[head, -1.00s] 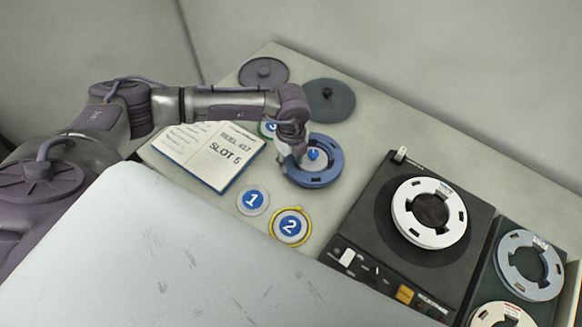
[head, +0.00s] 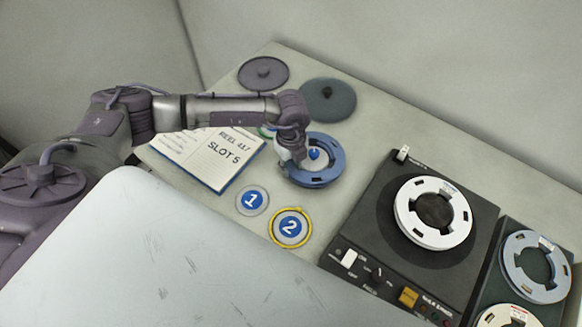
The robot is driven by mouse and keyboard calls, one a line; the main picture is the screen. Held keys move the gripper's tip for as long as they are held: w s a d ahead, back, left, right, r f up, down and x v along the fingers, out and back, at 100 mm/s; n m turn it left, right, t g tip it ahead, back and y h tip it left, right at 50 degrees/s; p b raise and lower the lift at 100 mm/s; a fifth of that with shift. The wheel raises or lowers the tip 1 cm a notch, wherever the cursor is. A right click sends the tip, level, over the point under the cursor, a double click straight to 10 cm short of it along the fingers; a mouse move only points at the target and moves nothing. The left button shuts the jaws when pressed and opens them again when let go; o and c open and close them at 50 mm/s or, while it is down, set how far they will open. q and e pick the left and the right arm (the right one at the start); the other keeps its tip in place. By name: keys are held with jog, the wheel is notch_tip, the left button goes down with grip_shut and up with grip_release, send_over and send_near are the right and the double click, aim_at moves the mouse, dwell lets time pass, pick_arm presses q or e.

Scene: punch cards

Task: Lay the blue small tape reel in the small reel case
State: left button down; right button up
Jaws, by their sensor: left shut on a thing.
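The blue small tape reel (head: 328,177) is a blue ring with dark slots, around a numbered blue-centred marker seen through its hole. My left gripper (head: 295,157) is shut on the reel's left rim, and its fingertips are partly hidden. I cannot tell whether the reel touches the table or is slightly raised. The smaller one may be the small reel case, but I cannot tell for sure. My right gripper is out of view.
An open notebook (head: 220,166) lies left of the reel. Disc markers one (head: 253,201) and two (head: 291,227) lie in front. A tape deck (head: 350,225) with a white reel (head: 460,217) stands right, beside a grey-blue reel (head: 507,267). The table behind the deck is clear.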

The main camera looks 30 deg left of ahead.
pick_arm(q)
jog(key=shift+r, duration=0.1)
jog(key=shift+r+p, duration=0.4)
jog(key=shift+p, duration=0.05)
jog(key=shift+r+p, duration=1.3)
jog(key=shift+r, duration=0.5)
jog(key=shift+r+p, duration=0.5)
jog(key=shift+r, duration=0.25)
notch_tip(320, 180, up, 7)
jog(key=p, duration=0.5)
